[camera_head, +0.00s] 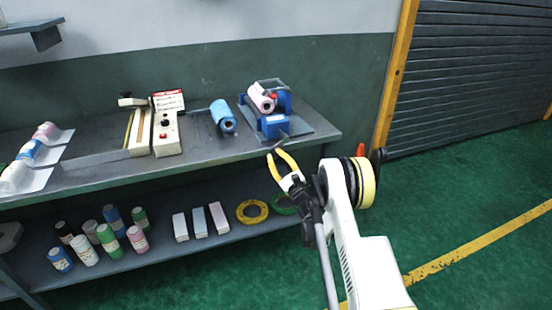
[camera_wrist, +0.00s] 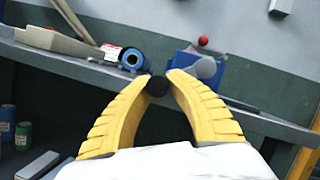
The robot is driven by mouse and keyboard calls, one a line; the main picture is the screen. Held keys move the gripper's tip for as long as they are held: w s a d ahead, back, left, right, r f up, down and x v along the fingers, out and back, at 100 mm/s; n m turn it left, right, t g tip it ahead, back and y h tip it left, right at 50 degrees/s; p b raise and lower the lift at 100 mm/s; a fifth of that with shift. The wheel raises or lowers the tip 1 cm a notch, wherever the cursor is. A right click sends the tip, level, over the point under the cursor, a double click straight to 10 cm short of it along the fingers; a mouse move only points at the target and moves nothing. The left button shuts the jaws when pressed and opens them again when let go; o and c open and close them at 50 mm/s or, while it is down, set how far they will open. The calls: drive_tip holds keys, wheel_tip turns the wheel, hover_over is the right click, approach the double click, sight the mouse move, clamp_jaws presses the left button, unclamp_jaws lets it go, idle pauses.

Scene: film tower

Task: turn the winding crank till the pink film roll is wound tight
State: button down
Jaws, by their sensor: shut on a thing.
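The pink film roll (camera_head: 261,98) sits on a blue winding stand (camera_head: 274,126) on the upper shelf, with a red knob (camera_wrist: 203,41) showing in the wrist view. The roll is not clearly visible there. The crank's black knob (camera_wrist: 157,86) is between the yellow fingertips of my gripper (camera_head: 277,157), which is shut on it. My gripper is at the shelf's front edge, just in front of the stand. The rest of the crank is mostly hidden; I cannot tell its angle clearly.
A blue roll (camera_head: 222,115) lies left of the stand, beside a cream device with a red label (camera_head: 167,120). The lower shelf (camera_head: 180,253) holds several small rolls, boxes and a yellow ring (camera_head: 252,221). Green floor is open at right, before a grey shutter (camera_head: 470,75).

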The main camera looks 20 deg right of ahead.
drive_tip(key=shift+a+r+m+h, duration=0.2)
drive_tip(key=shift+r+m+h, duration=0.15)
drive_tip(key=shift+m, duration=0.45)
drive_tip(key=c, duration=1.3)
unclamp_jaws()
drive_tip(key=shift+o, duration=0.2)
wheel_tip(320, 180, up, 10)
